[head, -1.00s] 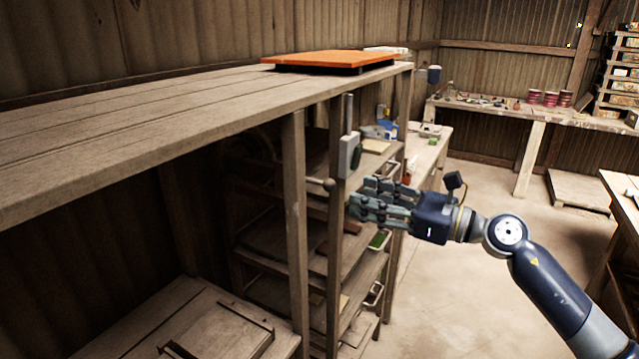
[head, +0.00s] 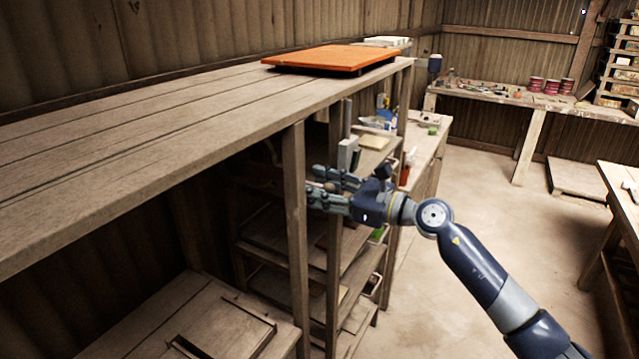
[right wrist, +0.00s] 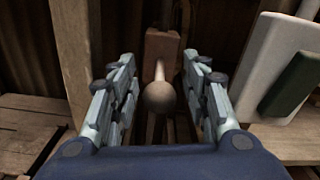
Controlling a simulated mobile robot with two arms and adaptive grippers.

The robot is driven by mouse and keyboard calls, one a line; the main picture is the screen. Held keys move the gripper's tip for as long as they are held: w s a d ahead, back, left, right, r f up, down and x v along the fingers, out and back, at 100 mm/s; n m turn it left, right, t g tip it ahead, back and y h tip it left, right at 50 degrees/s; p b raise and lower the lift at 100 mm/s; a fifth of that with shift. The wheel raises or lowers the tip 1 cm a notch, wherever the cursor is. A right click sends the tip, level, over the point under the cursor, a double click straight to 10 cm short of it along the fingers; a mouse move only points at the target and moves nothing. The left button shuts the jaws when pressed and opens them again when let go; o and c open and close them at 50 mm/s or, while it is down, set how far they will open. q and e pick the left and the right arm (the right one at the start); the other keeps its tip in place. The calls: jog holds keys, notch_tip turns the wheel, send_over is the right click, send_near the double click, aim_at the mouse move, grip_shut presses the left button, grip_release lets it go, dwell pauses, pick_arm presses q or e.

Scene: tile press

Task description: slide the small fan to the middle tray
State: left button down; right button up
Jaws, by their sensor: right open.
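I cannot make out a small fan in either view. Several wooden shelves sit in the rack under the bench, and I cannot tell which is the middle tray. My right gripper (head: 318,190) is open at the front of the rack. A round knob (right wrist: 160,97) on a thin rod stands between its open fingers in the right wrist view, apart from both. A brown block (right wrist: 162,52) is behind the knob. A pale box with a dark green panel (right wrist: 290,85) is to the right; the pale box also shows in the head view (head: 347,154). My left gripper is out of view.
The long wooden bench top (head: 130,135) carries an orange slab (head: 330,57). Upright posts (head: 295,235) stand close to my right gripper. A far bench (head: 490,100) holds red cans (head: 543,86). The floor (head: 480,200) at the right is open.

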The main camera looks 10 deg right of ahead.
jog(key=shift+c, duration=0.3)
grip_shut()
jog(key=shift+f, duration=0.1)
